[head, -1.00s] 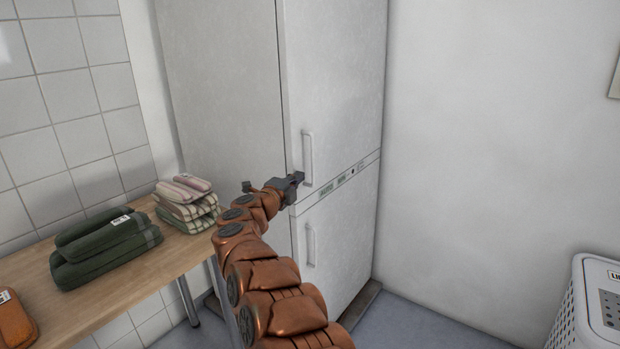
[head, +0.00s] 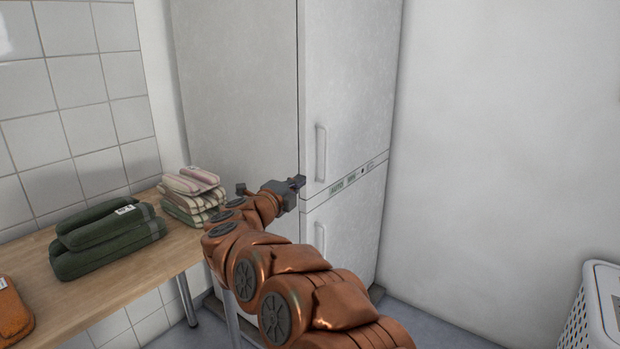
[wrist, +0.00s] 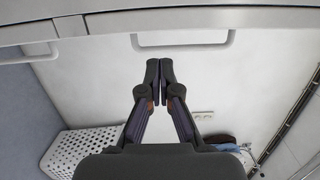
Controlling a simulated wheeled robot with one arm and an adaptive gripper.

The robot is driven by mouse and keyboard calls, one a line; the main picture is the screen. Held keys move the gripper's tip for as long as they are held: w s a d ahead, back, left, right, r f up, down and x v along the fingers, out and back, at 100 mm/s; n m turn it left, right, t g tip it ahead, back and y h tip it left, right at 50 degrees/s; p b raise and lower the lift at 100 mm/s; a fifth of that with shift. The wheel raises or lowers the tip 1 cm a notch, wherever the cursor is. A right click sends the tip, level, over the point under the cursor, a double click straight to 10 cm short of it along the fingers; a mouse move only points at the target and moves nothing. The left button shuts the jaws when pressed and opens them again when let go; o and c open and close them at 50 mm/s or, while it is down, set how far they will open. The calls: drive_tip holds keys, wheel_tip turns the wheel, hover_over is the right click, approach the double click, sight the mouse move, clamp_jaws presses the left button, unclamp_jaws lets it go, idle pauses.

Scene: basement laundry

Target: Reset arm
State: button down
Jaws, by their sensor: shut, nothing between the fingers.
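My gripper (head: 298,182) is at the end of my copper-coloured arm, in front of the white fridge-freezer (head: 347,85) in the head view. Its fingers are closed together and empty, as the wrist view also shows (wrist: 159,75). The fingertips are close to the lower end of the upper door handle (head: 320,153). In the wrist view a handle (wrist: 182,45) lies just beyond the fingertips, with a visible gap. The lower door handle (head: 320,238) is below, partly hidden by my arm.
A wooden table (head: 120,275) at left bears folded green towels (head: 105,240), striped towels (head: 192,195) and an orange item (head: 12,312). A white basket (head: 590,310) stands at lower right. Bare wall and floor lie between fridge and basket.

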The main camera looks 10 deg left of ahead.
wheel_tip(320, 180, up, 5)
drive_tip(key=a+n+y, duration=0.3)
drive_tip(key=n+y, duration=0.4)
drive_tip(key=s+d+n+g+y, duration=0.3)
drive_tip(key=s+n+g+y, duration=0.15)
drive_tip(key=n+y, duration=0.2)
drive_tip(key=s+d+f+n+g+h, duration=0.2)
drive_tip(key=s+d+f+n+g, duration=0.25)
drive_tip(key=s+d+f, duration=0.55)
drive_tip(key=s+d+f+n+g+h, duration=0.4)
drive_tip(key=s+d+f, duration=0.3)
drive_tip(key=s+d, duration=0.6)
drive_tip(key=s+d+f+g+h, duration=0.1)
drive_tip(key=s+d+f+g, duration=0.25)
drive_tip(key=s+d, duration=0.7)
drive_tip(key=s+d+f+g+h, duration=0.2)
drive_tip(key=s+d+g, duration=0.35)
drive_tip(key=s, duration=0.85)
wheel_tip(320, 180, up, 26)
drive_tip(key=t+p, duration=0.2)
drive_tip(key=p, duration=2.3)
drive_tip(key=shift+d+m+t, duration=0.4)
